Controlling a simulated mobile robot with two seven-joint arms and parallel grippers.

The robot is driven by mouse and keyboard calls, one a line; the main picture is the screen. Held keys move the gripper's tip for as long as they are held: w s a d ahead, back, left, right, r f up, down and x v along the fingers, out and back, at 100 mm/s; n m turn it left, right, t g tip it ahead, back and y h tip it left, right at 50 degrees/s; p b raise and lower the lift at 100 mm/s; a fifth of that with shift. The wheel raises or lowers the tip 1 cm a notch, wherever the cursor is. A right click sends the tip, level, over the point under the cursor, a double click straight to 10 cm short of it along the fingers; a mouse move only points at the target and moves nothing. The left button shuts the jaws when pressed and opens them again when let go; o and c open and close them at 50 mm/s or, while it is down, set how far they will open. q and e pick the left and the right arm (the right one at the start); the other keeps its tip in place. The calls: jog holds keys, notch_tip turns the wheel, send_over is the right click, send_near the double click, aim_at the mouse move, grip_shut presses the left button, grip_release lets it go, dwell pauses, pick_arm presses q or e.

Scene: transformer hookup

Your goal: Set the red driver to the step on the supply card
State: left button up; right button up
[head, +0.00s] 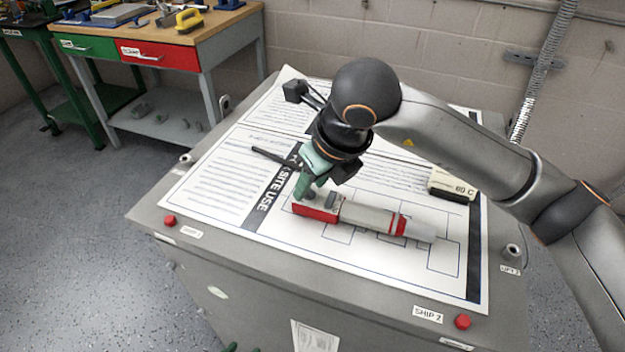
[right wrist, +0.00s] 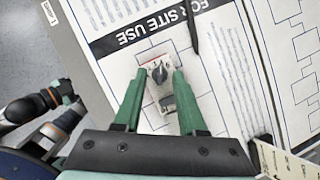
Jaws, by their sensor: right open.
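The red driver (head: 365,218) lies on its side on the printed sheet; it has a red end, a pale grey body and a clear tip. In the right wrist view its red-and-white end (right wrist: 148,66) shows a dark dial knob (right wrist: 160,75); I cannot read its setting. My right gripper (head: 306,190) is open, its green fingers either side of the knob; I cannot tell if they touch it. My left gripper (right wrist: 70,100) shows small at the left of the right wrist view, its jaw state unclear. No card clearly marked as the supply card is readable.
The sheet (head: 205,182) marked "FOR SITE USE" covers much of the grey cabinet top (head: 150,212). A block marked "60 C" (head: 452,185) and a dark pen-like stick (head: 268,156) lie on it. Red buttons (head: 170,221) sit at the front corners. A workbench (head: 215,32) stands behind left.

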jog(key=v, duration=1.2)
jog(key=shift+r+p, duration=0.25)
jog(key=shift+p, duration=0.1)
jog(key=shift+s+d+f, duration=0.1)
jog(key=shift+s, duration=0.1)
